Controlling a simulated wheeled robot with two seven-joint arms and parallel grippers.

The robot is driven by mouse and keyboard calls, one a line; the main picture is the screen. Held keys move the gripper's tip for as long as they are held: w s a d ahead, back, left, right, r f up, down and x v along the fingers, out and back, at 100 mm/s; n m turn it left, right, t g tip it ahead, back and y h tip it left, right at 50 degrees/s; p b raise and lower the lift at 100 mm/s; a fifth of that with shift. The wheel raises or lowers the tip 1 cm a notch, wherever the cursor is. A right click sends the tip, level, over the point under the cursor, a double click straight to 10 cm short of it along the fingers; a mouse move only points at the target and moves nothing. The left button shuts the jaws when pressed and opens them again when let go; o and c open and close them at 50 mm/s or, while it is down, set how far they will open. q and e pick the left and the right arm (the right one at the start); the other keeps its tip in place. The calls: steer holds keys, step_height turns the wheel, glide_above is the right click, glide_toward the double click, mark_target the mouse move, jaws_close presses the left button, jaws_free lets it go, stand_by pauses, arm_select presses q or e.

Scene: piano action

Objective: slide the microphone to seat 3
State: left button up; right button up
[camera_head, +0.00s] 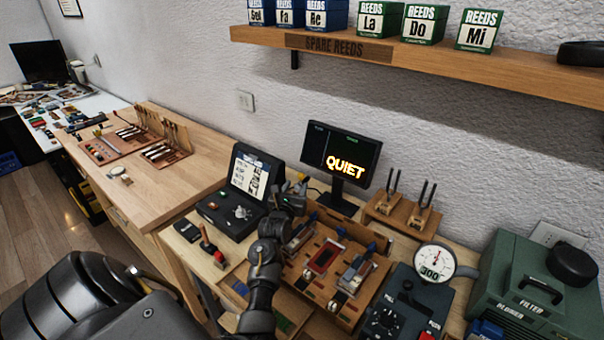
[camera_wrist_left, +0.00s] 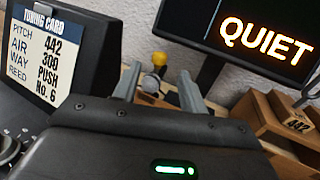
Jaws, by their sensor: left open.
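My left gripper (camera_head: 292,192) is over the back left part of the wooden board (camera_head: 312,262), between the tuning-card case and the screen. It is open; its two grey fingers show in the left wrist view (camera_wrist_left: 158,92). A small piece with a yellow round top (camera_wrist_left: 160,59) on a dark foot shows between and beyond the fingers. It may be the microphone, but I cannot tell for sure. No contact shows. The board carries several blocks and a red-framed slot (camera_head: 321,257). I cannot read which place is seat 3. My right gripper is not in view.
The tuning-card case (camera_head: 229,222) stands left of the gripper, and the QUIET screen (camera_head: 340,155) behind it. A wooden stand with forks (camera_head: 398,212), a dial gauge (camera_head: 434,263) and a green case (camera_head: 530,290) are at the right. A shelf (camera_head: 440,62) hangs above.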

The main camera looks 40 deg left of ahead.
mark_target(302, 174)
arm_select(q)
steer(key=p+x, duration=0.1)
steer(key=x, duration=0.8)
steer(key=shift+a+f, duration=0.1)
jaws_close()
